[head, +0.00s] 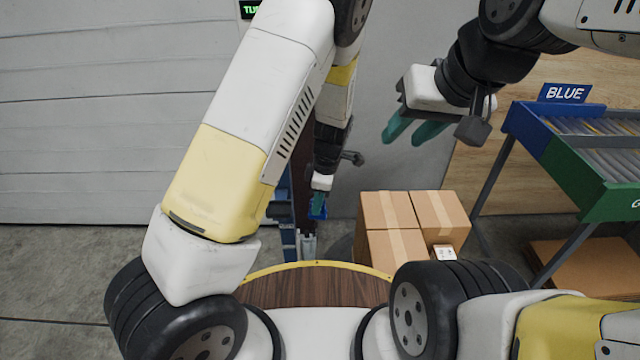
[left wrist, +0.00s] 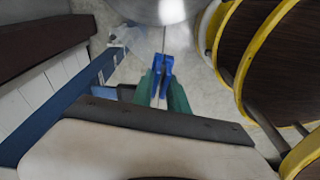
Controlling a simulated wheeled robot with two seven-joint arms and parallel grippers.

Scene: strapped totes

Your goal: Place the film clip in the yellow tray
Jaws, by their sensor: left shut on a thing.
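A blue clip (left wrist: 163,66), which I take to be the film clip, is pinched between the green fingertips of my left gripper (left wrist: 164,88) in the left wrist view. In the head view my left gripper (head: 319,196) points down at the centre, low behind my left arm, with the blue clip (head: 318,209) small at its tip. My right gripper (head: 412,130) is raised at the upper right, its teal fingers apart with nothing between them. I cannot make out a yellow tray in either view.
Cardboard boxes (head: 390,212) stand right of my left gripper. A rack with a BLUE sign (head: 565,93) and a green section (head: 598,190) stands at the right. A blue beam (left wrist: 65,115) lies left of the clip in the left wrist view. Yellow-rimmed brown tiers (left wrist: 285,60) are at its right.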

